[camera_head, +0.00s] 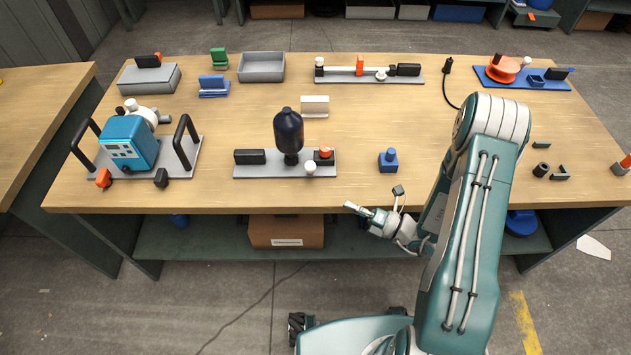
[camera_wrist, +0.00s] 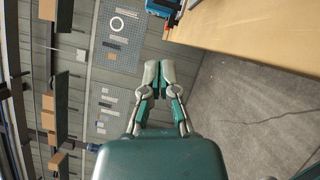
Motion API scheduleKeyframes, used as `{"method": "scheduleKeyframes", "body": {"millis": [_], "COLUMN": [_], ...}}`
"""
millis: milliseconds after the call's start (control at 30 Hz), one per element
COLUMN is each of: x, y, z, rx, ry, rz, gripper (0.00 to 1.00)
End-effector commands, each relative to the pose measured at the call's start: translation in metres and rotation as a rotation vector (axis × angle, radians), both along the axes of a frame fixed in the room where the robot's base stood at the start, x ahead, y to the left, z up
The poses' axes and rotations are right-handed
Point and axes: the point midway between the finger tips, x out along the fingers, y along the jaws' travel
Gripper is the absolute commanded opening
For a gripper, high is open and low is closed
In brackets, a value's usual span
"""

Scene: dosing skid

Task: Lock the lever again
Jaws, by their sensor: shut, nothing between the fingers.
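My gripper (camera_head: 352,208) hangs in front of the workbench's front edge, pointing left, apart from everything on the bench. In the wrist view its two fingers (camera_wrist: 159,75) are together with nothing between them. Which part is the lever is not certain. A long grey plate (camera_head: 348,80) at the back carries a pale bar, an upright orange piece (camera_head: 360,64), a white knob and black blocks. A blue plate (camera_head: 549,82) at the back right carries an orange round part (camera_head: 503,68) with a small white piece on top. Whether anything is locked cannot be told.
A grey plate with a dark bottle (camera_head: 288,131) stands mid-front, left of a small blue block (camera_head: 388,160). A blue pump (camera_head: 129,142) with black handles is at left. A grey tray (camera_head: 261,67) sits behind. The middle of the wooden bench (camera_head: 400,115) is clear.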

Motion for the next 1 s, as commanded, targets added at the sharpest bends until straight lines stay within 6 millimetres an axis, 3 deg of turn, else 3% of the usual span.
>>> {"method": "scheduleKeyframes", "body": {"millis": [200,600,767,1000], "x": [0.001,0.003,0.011,0.033], "y": [-0.011,-0.01,0.003,0.036], "z": [-0.025,-0.026,-0.024,-0.019], "rx": [0.073,0.078,0.077,0.077], "ry": [0.097,0.102,0.101,0.101], "rz": [-0.095,-0.101,-0.097,-0.095], "gripper": [0.0,0.0,0.0,0.0]}}
